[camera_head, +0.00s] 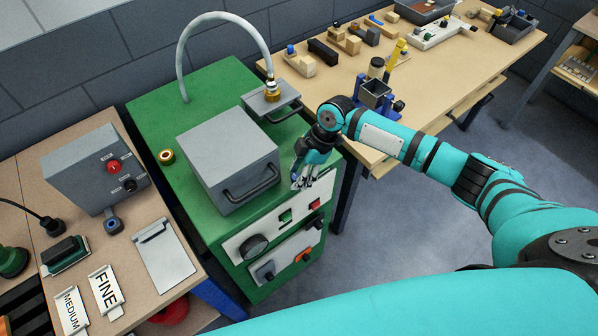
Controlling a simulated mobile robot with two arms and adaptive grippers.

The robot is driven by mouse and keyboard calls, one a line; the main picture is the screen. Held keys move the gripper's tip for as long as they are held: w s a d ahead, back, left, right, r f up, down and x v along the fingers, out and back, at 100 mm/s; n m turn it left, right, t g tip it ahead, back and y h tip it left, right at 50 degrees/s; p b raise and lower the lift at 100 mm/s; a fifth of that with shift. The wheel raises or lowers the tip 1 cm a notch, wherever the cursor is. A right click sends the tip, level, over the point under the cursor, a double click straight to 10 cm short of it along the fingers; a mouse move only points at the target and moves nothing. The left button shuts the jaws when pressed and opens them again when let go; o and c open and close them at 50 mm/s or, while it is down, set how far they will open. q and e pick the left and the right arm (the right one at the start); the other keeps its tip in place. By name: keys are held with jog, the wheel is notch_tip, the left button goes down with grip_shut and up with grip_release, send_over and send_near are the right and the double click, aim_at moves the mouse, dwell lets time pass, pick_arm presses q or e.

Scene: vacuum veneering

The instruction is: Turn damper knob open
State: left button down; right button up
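Several controls sit on the white front panels of the green cabinet (160,120). A large round black dial (253,246) is at the upper left, a green switch (286,215) in the middle and a red switch (315,204) at the right. Lower down are a grey control (265,272), a small black knob (304,255) and an orange-red control (318,223). I cannot tell which is the damper knob. My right gripper (302,182) points down by the cabinet's front right top edge, above the red switch. Its finger gap is too small to read. My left gripper is out of view.
A grey box with a black handle (228,160) stands on the cabinet, left of my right gripper. A hose (222,17) arches behind it. A bench (450,75) with wooden blocks is to the right. A grey control box (95,167) stands on the left table.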

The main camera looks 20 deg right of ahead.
grip_shut()
